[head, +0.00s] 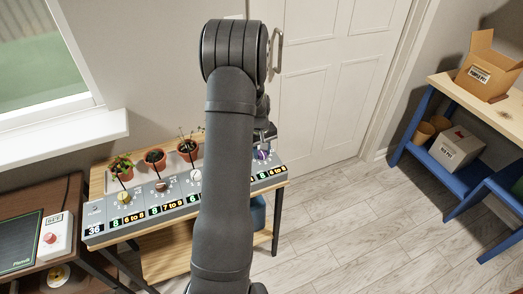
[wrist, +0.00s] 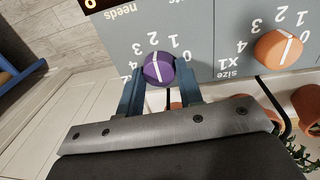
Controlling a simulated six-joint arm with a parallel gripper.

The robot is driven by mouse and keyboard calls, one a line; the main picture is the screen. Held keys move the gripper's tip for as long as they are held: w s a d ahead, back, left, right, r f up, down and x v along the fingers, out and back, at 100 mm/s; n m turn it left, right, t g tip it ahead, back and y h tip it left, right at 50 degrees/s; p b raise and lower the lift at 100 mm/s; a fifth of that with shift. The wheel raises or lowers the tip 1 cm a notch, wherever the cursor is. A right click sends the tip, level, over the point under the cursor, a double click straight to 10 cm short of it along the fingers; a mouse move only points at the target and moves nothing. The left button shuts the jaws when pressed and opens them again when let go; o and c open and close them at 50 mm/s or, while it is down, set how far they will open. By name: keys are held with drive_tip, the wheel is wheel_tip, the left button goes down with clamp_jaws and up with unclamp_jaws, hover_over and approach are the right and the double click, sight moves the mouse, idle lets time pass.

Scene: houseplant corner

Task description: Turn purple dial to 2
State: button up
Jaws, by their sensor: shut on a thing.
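The purple dial (wrist: 159,68) sits on a grey panel (wrist: 212,35) with white numbers around it. I cannot tell from the line alone which end is the pointer. My gripper (wrist: 160,86) has its two blue fingers on either side of the dial and is shut on it. In the head view the purple dial (head: 262,154) shows at the panel's right end, just below my gripper (head: 265,138).
An orange dial (wrist: 278,48) is beside the purple one in the wrist view. Potted plants (head: 155,160) stand behind the panel, close to my arm. A control box with a red knob (head: 50,238) is at left. The floor (head: 350,220) to the right is clear.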

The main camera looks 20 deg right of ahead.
drive_tip(key=o, duration=1)
drive_tip(key=shift+c, duration=0.2)
wheel_tip(320, 180, up, 17)
drive_tip(key=a, duration=0.1)
drive_tip(key=shift+r, duration=0.2)
drive_tip(key=f, duration=1.1)
drive_tip(key=d+f, duration=0.1)
drive_tip(key=f, duration=0.5)
drive_tip(key=shift+f, duration=0.2)
